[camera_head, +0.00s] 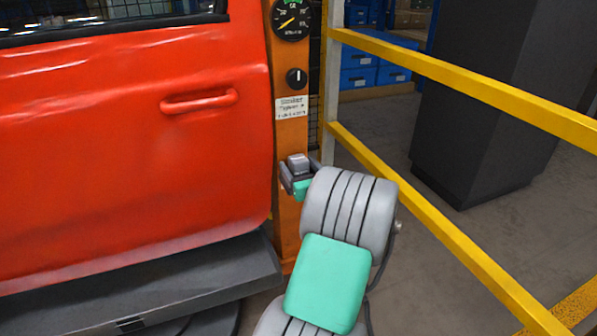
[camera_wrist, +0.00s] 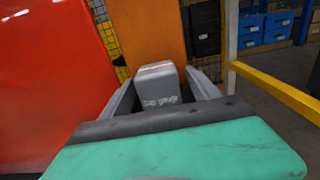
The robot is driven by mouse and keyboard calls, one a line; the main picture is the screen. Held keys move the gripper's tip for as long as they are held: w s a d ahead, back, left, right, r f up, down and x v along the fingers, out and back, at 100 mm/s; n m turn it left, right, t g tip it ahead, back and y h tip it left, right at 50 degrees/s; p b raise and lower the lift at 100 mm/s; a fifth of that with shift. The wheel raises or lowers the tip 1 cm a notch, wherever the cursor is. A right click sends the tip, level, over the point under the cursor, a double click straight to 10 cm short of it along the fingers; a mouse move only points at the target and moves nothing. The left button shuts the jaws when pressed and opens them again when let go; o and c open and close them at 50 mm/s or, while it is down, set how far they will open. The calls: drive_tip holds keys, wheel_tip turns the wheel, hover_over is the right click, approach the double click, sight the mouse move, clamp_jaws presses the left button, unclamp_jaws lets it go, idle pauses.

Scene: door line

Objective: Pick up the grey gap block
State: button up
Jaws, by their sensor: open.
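The grey gap block (camera_head: 299,162) is a small light-grey block in front of the orange post. In the wrist view the gap block (camera_wrist: 158,88) stands between my two dark fingers, with some scuff marks on its near face. My gripper (camera_head: 297,175) is open, with one finger to the left and one to the right of the block. In the wrist view, my gripper (camera_wrist: 161,92) shows a narrow space beside the block on each side. What carries the block is hidden behind my gripper and arm.
The orange post (camera_head: 288,132) holds a gauge (camera_head: 291,20), a black knob (camera_head: 296,78) and a label (camera_head: 291,107). A red car door (camera_head: 130,130) is close on the left. Yellow rails (camera_head: 460,75) run along the right, with a dark cabinet (camera_head: 490,110) behind.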

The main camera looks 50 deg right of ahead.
drive_tip(key=shift+c, duration=0.4)
clamp_jaws()
